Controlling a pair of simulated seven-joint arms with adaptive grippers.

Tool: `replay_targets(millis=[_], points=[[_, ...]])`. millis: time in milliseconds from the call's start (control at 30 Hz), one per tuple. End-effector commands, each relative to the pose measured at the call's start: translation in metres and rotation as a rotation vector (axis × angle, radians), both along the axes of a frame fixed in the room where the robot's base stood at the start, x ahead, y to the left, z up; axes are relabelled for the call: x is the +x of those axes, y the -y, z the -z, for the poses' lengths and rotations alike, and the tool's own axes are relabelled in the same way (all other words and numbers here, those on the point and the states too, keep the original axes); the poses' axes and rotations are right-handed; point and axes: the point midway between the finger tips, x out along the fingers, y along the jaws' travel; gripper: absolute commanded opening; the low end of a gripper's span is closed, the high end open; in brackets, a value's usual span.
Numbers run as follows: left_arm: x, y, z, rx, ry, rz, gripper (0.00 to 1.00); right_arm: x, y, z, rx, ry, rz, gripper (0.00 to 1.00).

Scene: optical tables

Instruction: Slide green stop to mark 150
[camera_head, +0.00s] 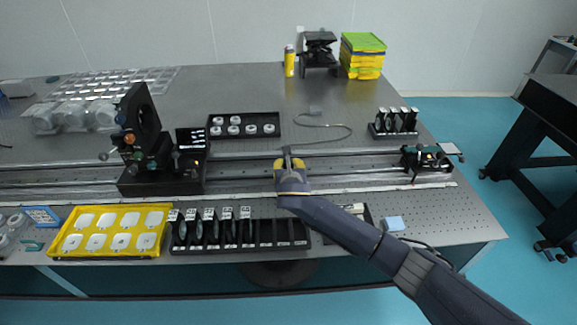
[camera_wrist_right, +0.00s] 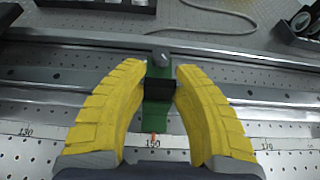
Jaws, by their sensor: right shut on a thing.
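The green stop (camera_wrist_right: 152,117) sits on the rail (camera_wrist_right: 80,82) in the right wrist view, with a black block across its middle and a grey knob at its far end. Its red pointer (camera_wrist_right: 153,138) is at about the 150 mark (camera_wrist_right: 153,144) on the scale strip, between 130 at the left and 170 at the right. My right gripper (camera_head: 290,163), with yellow fingers, is over the rail and shut on the stop. It also shows in the right wrist view (camera_wrist_right: 163,72), one finger on each side of the stop. My left gripper is out of view.
A black optical mount with a small screen (camera_head: 190,138) stands on the rail to the left. Another carriage (camera_head: 426,158) is at the rail's right end. A yellow tray (camera_head: 66,243) and a black lens rack (camera_head: 265,249) lie in front. A loose cable (camera_head: 335,127) lies behind the rail.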

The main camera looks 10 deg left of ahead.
Motion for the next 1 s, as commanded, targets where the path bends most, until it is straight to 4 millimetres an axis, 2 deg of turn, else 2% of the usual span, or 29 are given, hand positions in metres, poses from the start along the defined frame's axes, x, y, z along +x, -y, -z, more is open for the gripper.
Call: replay_targets(millis=[67,100,167,567,767,1000], points=[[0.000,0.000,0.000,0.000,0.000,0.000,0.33,0.001,0.002,0.000,-0.001,0.000,0.003,0.00],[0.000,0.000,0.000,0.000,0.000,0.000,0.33,0.001,0.002,0.000,-0.001,0.000,0.003,0.34],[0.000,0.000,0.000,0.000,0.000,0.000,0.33,0.001,0.001,0.000,-0.001,0.000,0.003,0.41],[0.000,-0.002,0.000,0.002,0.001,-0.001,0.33,-0.006,0.001,-0.002,0.001,-0.001,0.000,0.42],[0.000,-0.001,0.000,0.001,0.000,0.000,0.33,-0.028,0.005,-0.012,0.003,0.000,-0.001,0.42],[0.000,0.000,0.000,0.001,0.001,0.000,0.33,-0.064,0.012,-0.026,0.003,0.000,-0.001,0.42]])
